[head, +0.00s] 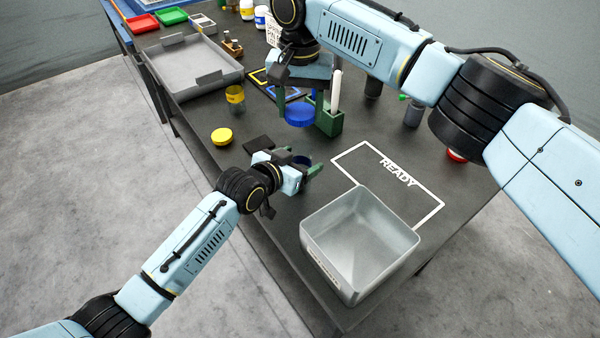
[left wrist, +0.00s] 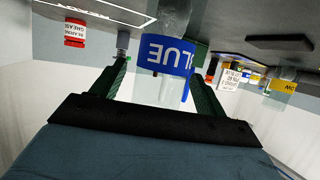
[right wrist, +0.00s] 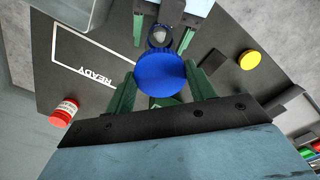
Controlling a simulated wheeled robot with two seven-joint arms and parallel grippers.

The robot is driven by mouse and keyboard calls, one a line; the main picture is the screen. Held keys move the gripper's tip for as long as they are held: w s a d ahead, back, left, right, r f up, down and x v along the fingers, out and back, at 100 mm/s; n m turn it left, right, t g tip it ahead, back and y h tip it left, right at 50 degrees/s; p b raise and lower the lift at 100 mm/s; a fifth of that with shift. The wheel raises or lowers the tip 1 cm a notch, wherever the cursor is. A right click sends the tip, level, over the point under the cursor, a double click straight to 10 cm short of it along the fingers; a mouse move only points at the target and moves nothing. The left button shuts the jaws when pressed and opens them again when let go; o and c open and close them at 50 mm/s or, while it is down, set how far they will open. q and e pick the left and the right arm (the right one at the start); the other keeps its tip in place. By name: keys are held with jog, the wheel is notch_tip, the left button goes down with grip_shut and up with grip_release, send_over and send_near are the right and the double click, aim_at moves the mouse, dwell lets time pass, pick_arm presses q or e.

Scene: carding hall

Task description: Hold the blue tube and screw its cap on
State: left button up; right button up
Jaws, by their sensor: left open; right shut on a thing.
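The blue tube (left wrist: 172,88), clear with a blue band reading BLUE, stands between the fingers of my left gripper (left wrist: 162,62) in the left wrist view. That gripper (head: 312,170) is open around it, near the table's front edge in the head view. The blue cap (head: 299,115) is a round disc held by my right gripper (right wrist: 160,78), which is shut on it. In the right wrist view the cap (right wrist: 160,72) is apart from the tube's open mouth (right wrist: 159,37). The arm partly hides the tube in the head view.
A grey metal bin (head: 318,250) stands at the front right, beside a white READY outline (head: 440,208). A yellow cap (head: 222,136) and a yellow-banded tube (head: 235,99) are left of my grippers. A green holder (head: 329,122) stands close behind the cap. A grey tray (head: 180,88) is at back left.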

aim_at(300, 126)
pick_arm(q)
jog(key=shift+w+d+f, duration=0.15)
jog(key=shift+w+d, duration=0.05)
jog(key=c, duration=1.5)
jog(key=shift+o, duration=0.2)
pick_arm(e)
jog(key=shift+s+f, duration=0.1)
jog(key=shift+f, duration=2.4)
jog(key=shift+f, duration=0.9)
jog(key=shift+f, duration=0.55)
